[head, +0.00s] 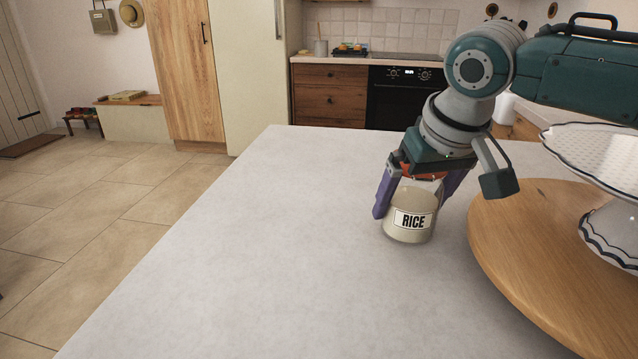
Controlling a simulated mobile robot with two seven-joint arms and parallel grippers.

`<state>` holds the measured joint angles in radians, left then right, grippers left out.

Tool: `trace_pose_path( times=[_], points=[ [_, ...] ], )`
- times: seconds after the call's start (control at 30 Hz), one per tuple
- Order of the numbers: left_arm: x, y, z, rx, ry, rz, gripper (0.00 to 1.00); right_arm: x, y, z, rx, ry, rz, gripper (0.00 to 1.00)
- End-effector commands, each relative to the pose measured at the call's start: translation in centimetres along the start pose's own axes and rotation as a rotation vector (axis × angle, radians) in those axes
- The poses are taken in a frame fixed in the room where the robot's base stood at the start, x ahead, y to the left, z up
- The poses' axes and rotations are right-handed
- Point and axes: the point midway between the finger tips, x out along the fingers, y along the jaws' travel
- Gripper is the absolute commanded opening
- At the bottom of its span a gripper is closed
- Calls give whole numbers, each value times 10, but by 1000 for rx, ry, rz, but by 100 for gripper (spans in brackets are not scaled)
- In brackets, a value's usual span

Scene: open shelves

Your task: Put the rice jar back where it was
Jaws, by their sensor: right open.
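The rice jar (407,229) is a cream jar with a white label reading RICE. It stands upright on the light grey counter (270,250), left of the round wooden board. My right gripper (413,208) comes down over the jar from above. Its purple fingers are spread, one on each side of the jar's upper part. Whether the fingers touch the jar is hard to tell. The jar's top is partly hidden by the gripper. My left gripper is not in view.
A round wooden board (530,275) lies close to the jar's right, bearing a white scalloped cake stand (610,225). The counter left and in front of the jar is clear. A wooden drawer unit (330,95) and a black oven (400,105) stand behind the counter.

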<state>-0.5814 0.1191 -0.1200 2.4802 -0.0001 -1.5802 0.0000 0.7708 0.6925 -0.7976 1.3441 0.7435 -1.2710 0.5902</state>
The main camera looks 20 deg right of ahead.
Motion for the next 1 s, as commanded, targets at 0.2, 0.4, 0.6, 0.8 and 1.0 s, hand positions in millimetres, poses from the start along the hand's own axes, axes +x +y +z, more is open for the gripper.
trace_pose_path(
  times=[0.2,0.4,0.6,0.8,1.0],
  points=[
    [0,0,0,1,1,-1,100,-1,0,0,0,0,0,89],
    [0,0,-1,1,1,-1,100,-1,0,0,0,0,0,66],
    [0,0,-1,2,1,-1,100,-1,0,0,0,0,0,44],
    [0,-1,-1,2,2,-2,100,-1,0,0,0,0,0,21],
    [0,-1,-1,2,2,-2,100,-1,0,0,0,0,0,0]
  ],
)
